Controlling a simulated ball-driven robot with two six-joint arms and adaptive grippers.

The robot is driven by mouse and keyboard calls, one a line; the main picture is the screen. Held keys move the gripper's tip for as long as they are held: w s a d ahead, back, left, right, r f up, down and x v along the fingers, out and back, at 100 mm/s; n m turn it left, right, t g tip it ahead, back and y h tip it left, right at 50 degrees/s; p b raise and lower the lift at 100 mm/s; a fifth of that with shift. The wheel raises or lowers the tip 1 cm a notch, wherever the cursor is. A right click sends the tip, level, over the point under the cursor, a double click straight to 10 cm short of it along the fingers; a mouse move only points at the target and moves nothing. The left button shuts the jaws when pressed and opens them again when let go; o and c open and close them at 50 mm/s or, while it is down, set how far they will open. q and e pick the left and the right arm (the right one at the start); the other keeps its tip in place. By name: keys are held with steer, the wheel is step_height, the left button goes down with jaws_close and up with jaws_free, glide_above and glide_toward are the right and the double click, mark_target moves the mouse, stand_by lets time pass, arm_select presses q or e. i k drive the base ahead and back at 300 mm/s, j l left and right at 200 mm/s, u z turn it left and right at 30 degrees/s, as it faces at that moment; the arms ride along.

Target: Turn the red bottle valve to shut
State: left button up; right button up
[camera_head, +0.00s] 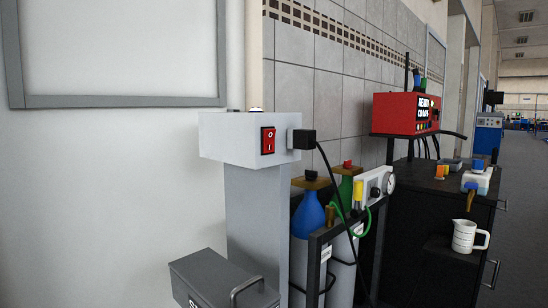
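Two gas bottles stand side by side in a dark frame, right of the grey pillar. The left one has a blue shoulder (307,213) and a brown block with a small dark knob on top. The right one has a green shoulder (346,187) and a brown block with a small red valve knob (347,164) on top. I cannot tell from here whether the red valve is open or shut. Neither of my grippers is in view.
The grey pillar carries a box with a red rocker switch (268,140) and a black plug (301,139); its cable hangs before the bottles. A gauge panel (375,186) and green hose sit beside them. A dark cabinet with a white jug (469,236) stands right. Open floor lies far right.

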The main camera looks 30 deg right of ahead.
mark_target(347, 163)
steer(key=l+u, duration=0.25)
steer(key=l, duration=0.2)
steer(key=l+u, duration=0.3)
steer(key=l, duration=0.15)
steer(key=k+l+u, duration=0.1)
steer(key=l+u, duration=0.15)
steer(key=l, duration=0.2)
steer(key=k+l+u, duration=0.1)
steer(key=l+u, duration=0.2)
steer(key=k+l+u, duration=0.25)
steer(key=l, duration=0.25)
steer(key=i+l, duration=0.05)
